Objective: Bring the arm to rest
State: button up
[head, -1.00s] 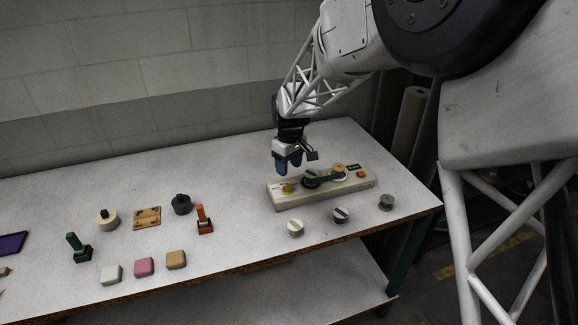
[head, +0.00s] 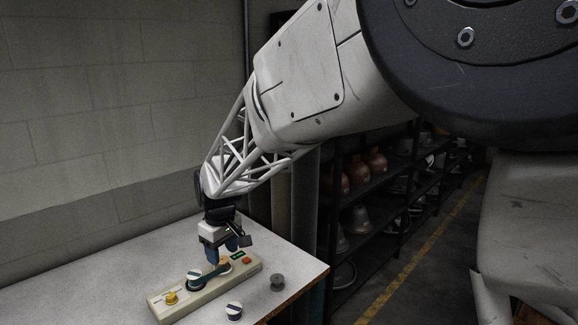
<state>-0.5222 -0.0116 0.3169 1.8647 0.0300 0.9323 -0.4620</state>
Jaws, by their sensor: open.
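My gripper (head: 228,252) hangs from my arm at the far right end of the table, fingers pointing down. It has blue fingers and is open, with nothing seen held in it. Below and behind it in the picture is a cream device (head: 205,288) with a dark green lever, a yellow knob (head: 171,297), a tan disc (head: 224,265) and an orange button (head: 247,261). The fingertips are just above the device near the lever; whether they touch it cannot be told.
The grey table (head: 85,300) ends at the right. A striped spool (head: 234,311) and a grey spool (head: 278,282) stand in front of the device. The wall is at the left.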

jog(key=s+d+r+m, duration=0.2)
jog(key=s+d+r, duration=0.15)
jog(key=d, duration=0.45)
jog(key=s+d+r+m+t, duration=0.1)
jog(key=s+d+r+m, duration=0.1)
jog(key=s+d, duration=0.4)
jog(key=s+d+r+m, duration=0.2)
jog(key=s+d, duration=0.1)
jog(key=d, duration=0.6)
jog(key=s+d+f+m, duration=0.1)
jog(key=s+d+m, duration=0.1)
jog(key=s+d, duration=0.4)
jog(key=s+d+m+t, duration=0.1)
jog(key=s+d+m, duration=0.2)
jog(key=s, duration=0.9)
jog(key=d, duration=0.3)
jog(key=shift+d+f+h, duration=0.2)
jog(key=shift+f+h, duration=0.1)
jog(key=shift+f, duration=0.05)
jog(key=shift+w, duration=0.1)
